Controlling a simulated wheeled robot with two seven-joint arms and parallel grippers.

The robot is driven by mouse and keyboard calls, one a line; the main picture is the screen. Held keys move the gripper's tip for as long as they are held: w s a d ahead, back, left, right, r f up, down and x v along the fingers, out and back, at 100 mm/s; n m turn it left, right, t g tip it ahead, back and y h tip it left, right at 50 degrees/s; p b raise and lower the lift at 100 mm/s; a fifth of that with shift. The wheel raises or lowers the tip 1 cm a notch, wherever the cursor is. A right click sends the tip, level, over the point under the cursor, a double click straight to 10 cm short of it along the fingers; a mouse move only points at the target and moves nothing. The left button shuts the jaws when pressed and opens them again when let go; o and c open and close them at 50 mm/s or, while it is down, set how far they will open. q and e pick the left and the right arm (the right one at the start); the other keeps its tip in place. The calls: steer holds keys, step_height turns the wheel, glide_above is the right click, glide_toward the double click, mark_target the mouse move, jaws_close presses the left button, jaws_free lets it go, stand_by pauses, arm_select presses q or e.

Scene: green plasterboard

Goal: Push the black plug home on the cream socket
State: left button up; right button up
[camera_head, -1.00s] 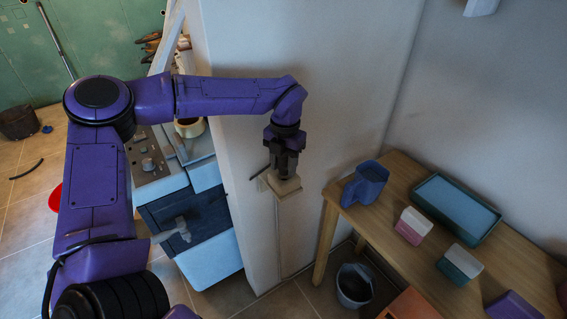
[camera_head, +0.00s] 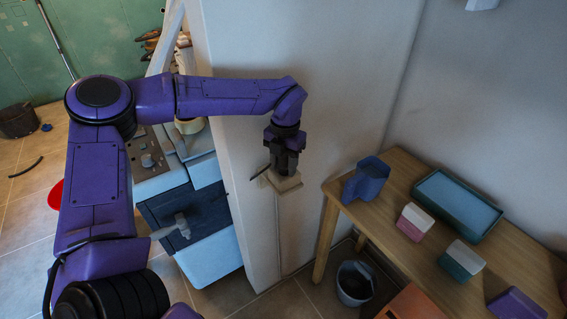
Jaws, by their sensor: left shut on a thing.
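The cream socket (camera_head: 288,185) is a small block on the end face of the white wall, with a pale strip running down below it. My left gripper (camera_head: 284,168) comes in from above, points down and is shut on the black plug (camera_head: 283,170). The plug is dark against the dark fingers, so its outline is hard to make out. It is at the top of the socket; I cannot tell how deep it sits. A thin dark cord (camera_head: 259,172) sticks out to the left of the fingers. My right gripper is not in view.
A dark bucket (camera_head: 355,284) stands on the floor below. A blue drawer cabinet (camera_head: 187,215) stands left of the wall.

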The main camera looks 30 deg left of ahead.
arm_select(q)
steer(key=o, duration=1.1)
steer(key=shift+s+f, duration=0.1)
steer(key=shift+f, duration=0.05)
steer(key=shift+o, duration=1)
steer(key=shift+s+a, duration=0.1)
steer(key=shift+a, duration=0.05)
steer(key=shift+f, duration=0.15)
steer(key=r, duration=0.1)
steer(key=r+b, duration=0.1)
steer(key=r, duration=0.3)
steer(key=shift+w+d+r, duration=0.25)
steer(key=shift+w, duration=0.15)
steer(key=r, duration=0.3)
steer(key=r+b, duration=0.1)
steer(key=r, duration=0.1)
steer(key=shift+s+a, duration=0.2)
steer(key=shift+a, duration=0.05)
steer(key=shift+r, duration=0.2)
steer(key=shift+w+r, duration=0.1)
steer(key=shift+w, duration=0.05)
